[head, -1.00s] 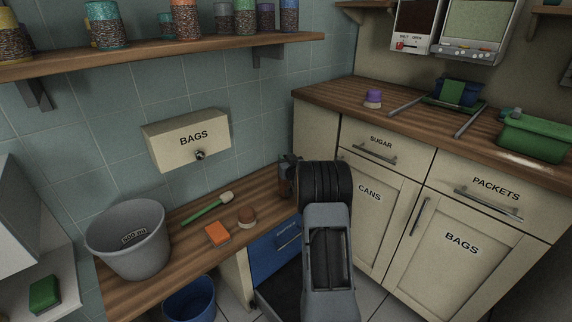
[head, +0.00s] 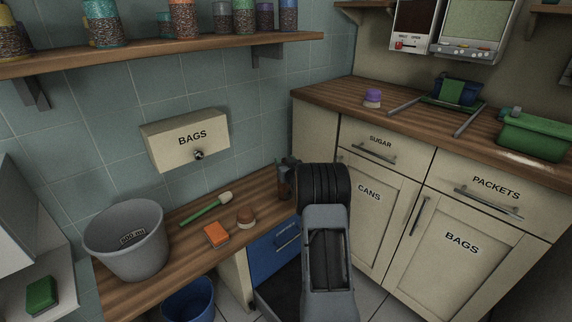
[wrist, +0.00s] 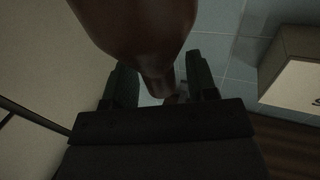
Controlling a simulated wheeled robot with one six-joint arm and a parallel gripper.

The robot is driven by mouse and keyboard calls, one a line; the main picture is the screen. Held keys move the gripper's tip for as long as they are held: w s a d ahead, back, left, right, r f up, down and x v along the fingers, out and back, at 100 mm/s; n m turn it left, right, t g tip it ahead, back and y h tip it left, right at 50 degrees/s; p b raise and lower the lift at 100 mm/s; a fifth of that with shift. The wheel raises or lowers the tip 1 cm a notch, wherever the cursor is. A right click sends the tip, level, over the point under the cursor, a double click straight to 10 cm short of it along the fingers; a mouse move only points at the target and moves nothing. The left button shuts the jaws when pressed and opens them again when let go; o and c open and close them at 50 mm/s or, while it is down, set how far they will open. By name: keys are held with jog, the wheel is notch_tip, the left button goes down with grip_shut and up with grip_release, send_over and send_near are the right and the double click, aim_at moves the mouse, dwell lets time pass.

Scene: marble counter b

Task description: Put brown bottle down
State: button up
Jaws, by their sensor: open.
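The brown bottle (head: 284,186) stands at the right end of the low wooden counter, by the corner with the cream cabinet. It is dark and partly hidden by my arm in the head view. In the wrist view the bottle (wrist: 140,28) fills the upper middle, its narrow neck pointing toward my gripper. My gripper (wrist: 162,82) is open, with its two fingers on either side of the neck. A gap shows between the neck and the right finger. I cannot tell whether the left finger touches. In the head view my arm hides most of the gripper.
The low counter (head: 150,268) carries a grey bucket (head: 126,240), a green-handled tool (head: 204,211), an orange sponge (head: 216,234) and a small brown brush (head: 245,216). A BAGS box (head: 186,140) hangs on the wall above. The cream cabinet (head: 360,215) stands close on the right.

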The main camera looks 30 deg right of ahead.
jog(key=shift+r, duration=0.25)
jog(key=p+v, duration=0.2)
jog(key=v, duration=0.9)
jog(key=s+a+r+g, duration=0.15)
jog(key=a+g, duration=0.25)
jog(key=a, duration=0.4)
jog(key=s+a+r+n+g+y, duration=0.1)
jog(key=s+a+g+y, duration=0.3)
jog(key=s+a+g, duration=0.6)
jog(key=s+a+n, duration=0.1)
jog(key=s+a, duration=0.9)
jog(key=s, duration=0.2)
jog(key=shift+a+r+n+g, duration=0.25)
jog(key=shift+r+n+g, duration=0.15)
